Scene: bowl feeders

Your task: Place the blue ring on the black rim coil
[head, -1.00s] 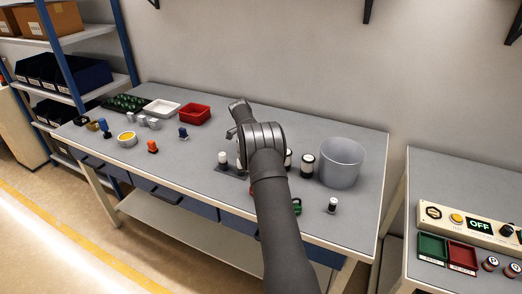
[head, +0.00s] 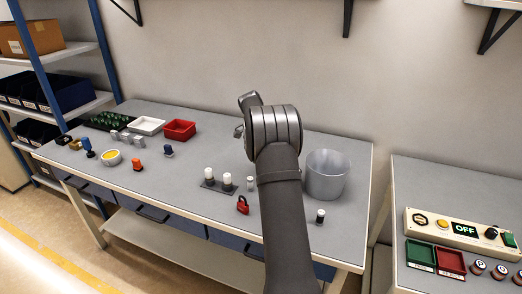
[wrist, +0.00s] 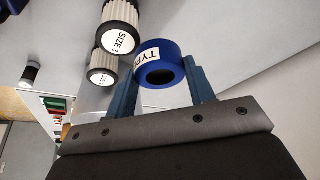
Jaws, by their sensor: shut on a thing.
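In the wrist view the blue ring (wrist: 174,54), with a white label reading TYPE, is between the two blue fingers of my gripper (wrist: 162,82), shut on its sides. Its hole faces the camera. Two ribbed cylinders with dark rims and white end faces stand beyond it to the left, a nearer one marked SIZE 3 (wrist: 118,38) and a farther one (wrist: 103,68). I cannot tell which, if either, is the black rim coil. In the head view my arm hides the fingers and the ring.
In the head view a grey bucket (head: 327,178) stands right of my arm, near a small black-and-white piece (head: 320,217). White-topped cylinders (head: 227,183) and a red padlock (head: 243,205) are left of it. Small parts and trays sit farther left.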

